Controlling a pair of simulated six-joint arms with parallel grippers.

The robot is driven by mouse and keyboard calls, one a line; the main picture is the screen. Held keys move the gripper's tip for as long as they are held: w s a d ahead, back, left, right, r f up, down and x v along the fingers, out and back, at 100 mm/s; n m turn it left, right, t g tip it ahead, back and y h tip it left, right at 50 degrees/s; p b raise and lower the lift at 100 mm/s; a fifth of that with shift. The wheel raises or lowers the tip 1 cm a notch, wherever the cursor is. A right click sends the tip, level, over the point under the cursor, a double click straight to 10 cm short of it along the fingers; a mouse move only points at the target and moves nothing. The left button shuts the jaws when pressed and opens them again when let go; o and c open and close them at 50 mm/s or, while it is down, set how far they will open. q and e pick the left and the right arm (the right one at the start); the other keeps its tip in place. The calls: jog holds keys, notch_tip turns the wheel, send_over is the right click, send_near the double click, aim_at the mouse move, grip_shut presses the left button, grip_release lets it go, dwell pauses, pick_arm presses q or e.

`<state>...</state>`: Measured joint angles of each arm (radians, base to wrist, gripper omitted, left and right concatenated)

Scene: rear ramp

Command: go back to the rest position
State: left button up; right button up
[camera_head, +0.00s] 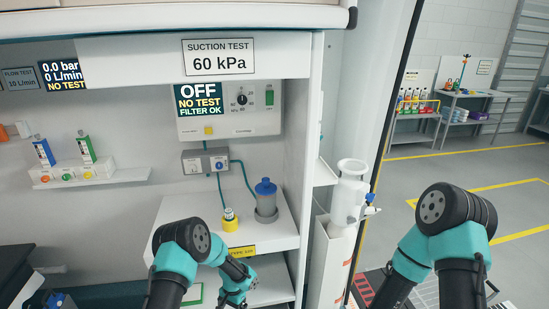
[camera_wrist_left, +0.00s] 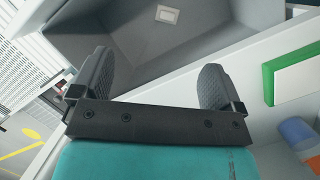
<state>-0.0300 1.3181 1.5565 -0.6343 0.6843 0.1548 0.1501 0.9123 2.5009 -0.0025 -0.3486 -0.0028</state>
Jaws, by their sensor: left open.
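My left gripper (camera_wrist_left: 155,78) is open in the left wrist view, with its two dark fingers wide apart and nothing between them. It is over or near a grey open-topped bin (camera_wrist_left: 205,40) with a small pale label inside. In the head view my left arm reaches down in front of the white shelf unit, and its fingertips cannot be made out. My right arm stands bent at the lower right of the head view; its gripper is out of the picture.
A white counter (camera_head: 175,212) holds a grey cup with a blue-topped piece (camera_head: 265,190) and a yellow-based fitting (camera_head: 230,222). A white suction canister (camera_head: 349,190) stands to the right. A green-edged white block (camera_wrist_left: 295,78) is beside the bin. Open floor (camera_head: 450,175) lies at right.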

pick_arm(q)
jog(key=s+a+r+n+t+h, duration=0.1)
jog(key=s+a+r+n, duration=0.1)
jog(key=s, duration=0.6)
jog(key=s+a+r+n+t+h, duration=0.1)
jog(key=s+a+r+n+h, duration=0.1)
jog(key=s+r, duration=0.3)
jog(key=s+a+r+n+t+h, duration=0.1)
jog(key=s+r+n+t, duration=0.1)
jog(key=s, duration=1.1)
notch_tip(320, 180, up, 2)
jog(key=shift+a+r+n, duration=0.1)
jog(key=shift+a+n, duration=0.3)
jog(key=shift+n, duration=0.4)
